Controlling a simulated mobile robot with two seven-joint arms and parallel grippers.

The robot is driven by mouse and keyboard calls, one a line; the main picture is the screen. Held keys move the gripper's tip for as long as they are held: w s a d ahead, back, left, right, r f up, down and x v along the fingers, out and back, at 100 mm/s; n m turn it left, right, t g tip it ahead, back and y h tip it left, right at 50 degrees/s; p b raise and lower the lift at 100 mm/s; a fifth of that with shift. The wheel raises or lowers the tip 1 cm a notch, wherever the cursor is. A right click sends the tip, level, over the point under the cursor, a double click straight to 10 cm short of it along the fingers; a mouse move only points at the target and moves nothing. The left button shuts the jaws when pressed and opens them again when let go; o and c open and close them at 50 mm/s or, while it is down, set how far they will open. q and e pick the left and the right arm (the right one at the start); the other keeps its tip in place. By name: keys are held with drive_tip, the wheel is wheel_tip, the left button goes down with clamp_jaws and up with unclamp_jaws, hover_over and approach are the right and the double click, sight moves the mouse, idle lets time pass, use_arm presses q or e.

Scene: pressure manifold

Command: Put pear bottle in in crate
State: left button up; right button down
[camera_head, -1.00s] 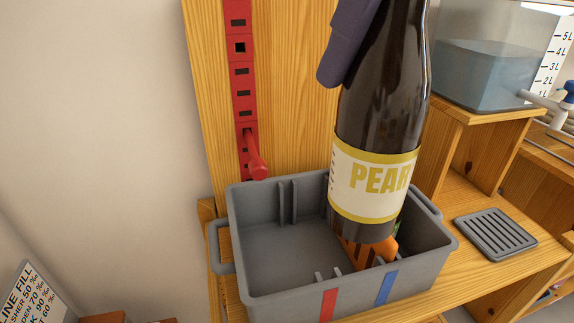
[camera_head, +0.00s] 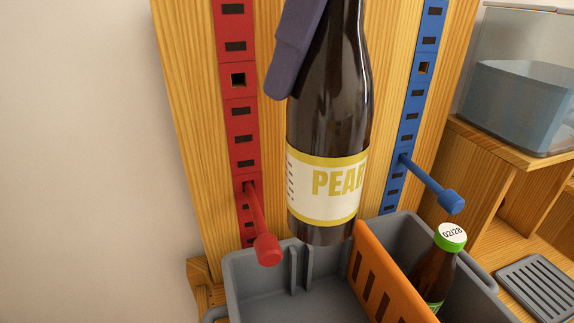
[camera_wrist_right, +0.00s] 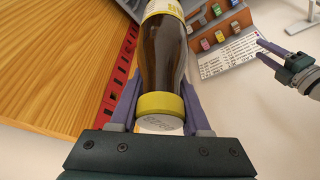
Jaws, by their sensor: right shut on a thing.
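The pear bottle (camera_head: 328,130) is dark brown with a cream and yellow PEAR label. It hangs nearly upright above the grey crate (camera_head: 325,278), over the back of the compartment left of the orange divider (camera_head: 385,280). Its base appears close to the divider's top; I cannot tell whether they touch. My right gripper (camera_wrist_right: 160,95) is shut on the bottle's neck, just below the yellow cap; one purple finger shows in the head view. My left gripper (camera_wrist_right: 264,50) is at the right of the wrist view, fingers apart and empty.
A green-capped bottle (camera_head: 440,262) stands in the crate's right compartment. A red peg (camera_head: 262,235) and a blue peg (camera_head: 432,185) stick out from the wooden back panel on either side of the pear bottle. A grey slatted tray (camera_head: 538,288) lies at right.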

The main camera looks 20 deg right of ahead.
wheel_tip(320, 180, down, 27)
drive_tip(key=b, duration=0.4)
drive_tip(key=shift+s+f, duration=0.15)
drive_tip(key=shift+f, duration=0.15)
drive_tip(key=shift+c, duration=1.8)
unclamp_jaws()
drive_tip(key=p+v, duration=0.2)
drive_tip(key=v, duration=1)
